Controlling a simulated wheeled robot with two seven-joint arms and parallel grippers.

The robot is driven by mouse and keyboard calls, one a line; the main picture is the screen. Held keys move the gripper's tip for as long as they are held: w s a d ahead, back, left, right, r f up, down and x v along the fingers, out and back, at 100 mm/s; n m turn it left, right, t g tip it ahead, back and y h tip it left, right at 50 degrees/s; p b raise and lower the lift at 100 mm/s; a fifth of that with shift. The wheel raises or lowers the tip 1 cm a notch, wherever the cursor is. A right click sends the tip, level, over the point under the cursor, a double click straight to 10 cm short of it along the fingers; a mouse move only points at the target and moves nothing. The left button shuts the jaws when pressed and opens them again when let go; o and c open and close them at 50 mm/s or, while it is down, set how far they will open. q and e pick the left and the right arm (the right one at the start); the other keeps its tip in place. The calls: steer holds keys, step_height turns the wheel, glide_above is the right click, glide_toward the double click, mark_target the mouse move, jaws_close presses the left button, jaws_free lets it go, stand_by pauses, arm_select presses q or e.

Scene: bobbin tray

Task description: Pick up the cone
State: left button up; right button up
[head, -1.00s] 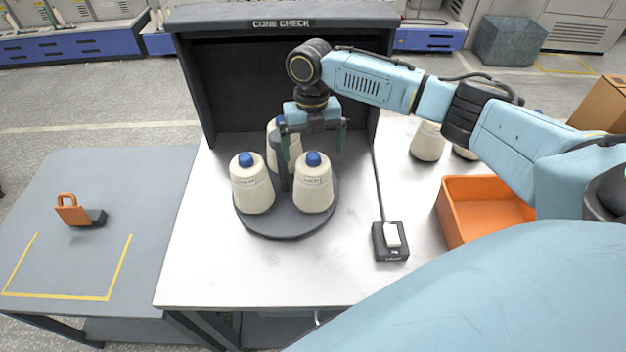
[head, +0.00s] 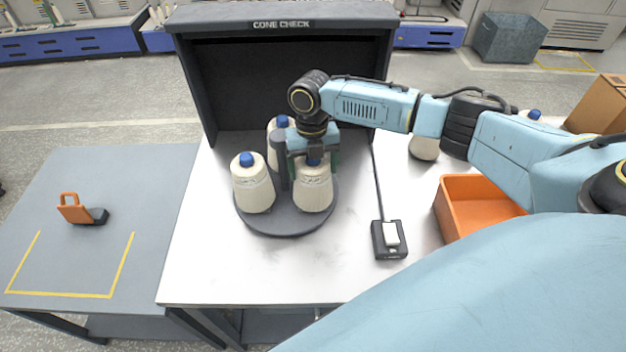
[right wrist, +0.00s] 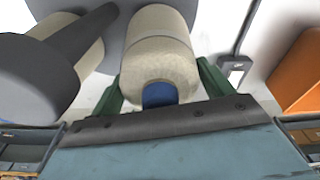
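Three cream cones with blue tips stand upright on a dark round tray (head: 285,229): a front right cone (head: 312,192), a front left cone (head: 252,186) and a back cone (head: 277,132), partly hidden. My right gripper (head: 310,170) points down over the front right cone, its fingers on either side of the cone's upper part. In the right wrist view, the front right cone (right wrist: 158,52) lies between the green fingers of my right gripper (right wrist: 160,90). Gaps seem to show beside it, so the gripper looks open. My left gripper is not in view.
A dark post (right wrist: 45,75) stands at the tray's middle, close to the gripper. A dark hood (head: 285,80) rises behind. A switch box (head: 389,240), an orange bin (head: 475,215) and another cone (head: 424,147) are to the right. A side table (head: 90,255) is at left.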

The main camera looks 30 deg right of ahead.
steer(key=c, duration=0.7)
steer(key=shift+r, duration=0.1)
steer(key=shift+r, duration=0.1)
